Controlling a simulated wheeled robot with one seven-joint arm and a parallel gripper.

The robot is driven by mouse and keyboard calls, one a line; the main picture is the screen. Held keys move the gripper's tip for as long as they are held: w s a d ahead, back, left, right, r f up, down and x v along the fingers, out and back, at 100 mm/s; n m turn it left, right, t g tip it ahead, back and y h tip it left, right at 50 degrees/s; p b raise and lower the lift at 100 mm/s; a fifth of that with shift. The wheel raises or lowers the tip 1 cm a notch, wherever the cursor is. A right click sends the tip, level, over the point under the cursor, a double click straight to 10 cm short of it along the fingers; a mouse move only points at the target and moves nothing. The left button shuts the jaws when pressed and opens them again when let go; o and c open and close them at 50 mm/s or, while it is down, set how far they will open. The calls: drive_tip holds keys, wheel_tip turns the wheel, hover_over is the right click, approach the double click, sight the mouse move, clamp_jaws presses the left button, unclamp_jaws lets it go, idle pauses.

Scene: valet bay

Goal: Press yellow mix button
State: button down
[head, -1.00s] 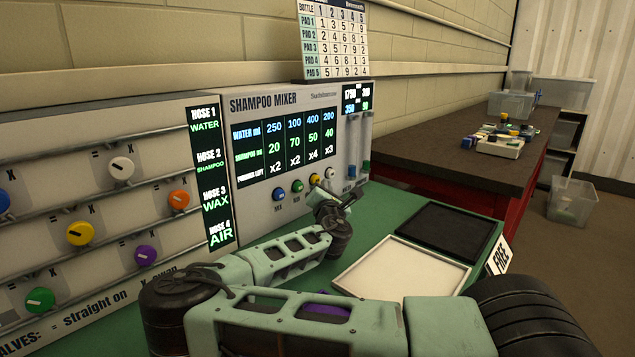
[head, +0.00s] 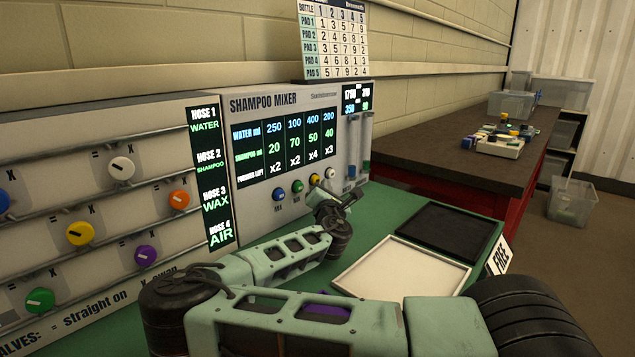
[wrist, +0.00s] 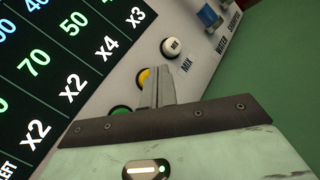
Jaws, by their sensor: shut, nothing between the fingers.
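The yellow mix button (head: 314,179) is in the row of round buttons under the display of the shampoo mixer (head: 262,104). It sits between a green button (head: 298,186) and a white one (head: 330,173). In the wrist view the yellow button (wrist: 143,78) is partly hidden behind my fingers. My gripper (head: 316,191) is shut and empty, with its tips at the panel just below and in front of the yellow button. In the wrist view the fingertips (wrist: 158,72) overlap the button's right side. I cannot tell whether they touch it.
A blue button (head: 278,194) is at the row's left end. The valve panel (head: 95,190) with coloured knobs stands to the left. A white tray (head: 400,272) and a black tray (head: 437,232) lie on the green bench (head: 375,215) to the right.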

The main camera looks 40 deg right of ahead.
drive_tip(key=shift+w, duration=0.1)
idle(0.6)
drive_tip(key=shift+w, duration=0.35)
drive_tip(key=shift+w+a+b, duration=0.15)
drive_tip(key=shift+w+b, duration=0.25)
drive_tip(key=shift+w, duration=0.15)
idle(0.7)
drive_tip(key=shift+s, duration=1)
drive_tip(key=shift+s+d, duration=0.1)
drive_tip(key=shift+d, duration=0.1)
drive_tip(key=shift+s+d+p, duration=0.15)
drive_tip(key=shift+s+p, duration=0.1)
drive_tip(key=shift+s, duration=0.95)
drive_tip(key=shift+s+d+p, duration=0.15)
drive_tip(key=shift+s+p, duration=0.1)
drive_tip(key=shift+s, duration=0.9)
